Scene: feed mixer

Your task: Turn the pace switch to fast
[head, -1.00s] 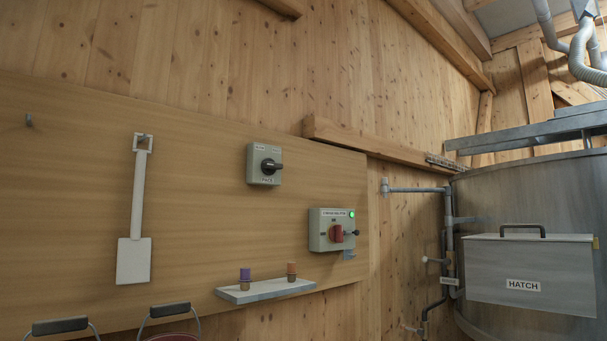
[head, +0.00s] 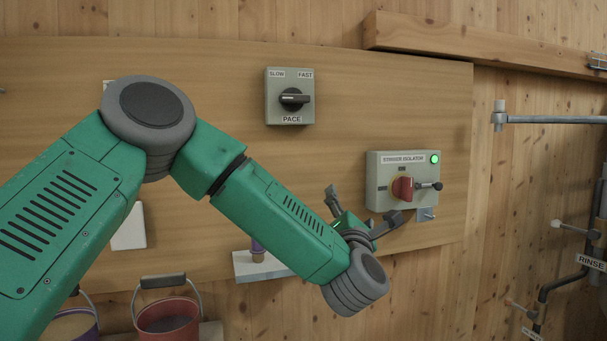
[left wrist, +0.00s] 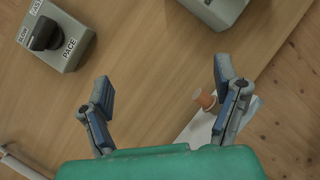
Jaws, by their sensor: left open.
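The pace switch (head: 290,115) is a grey box on the wooden board, labelled SLOW at upper left, FAST at upper right and PACE below. In the left wrist view the pace box (left wrist: 70,47) and knob (left wrist: 44,33) are at the upper left, outside the fingers. My left gripper (head: 362,212) is open and empty, below and right of the pace switch, near the isolator. Its spread fingers also show in the left wrist view (left wrist: 164,86). My right gripper is not in view.
Pipes are at right.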

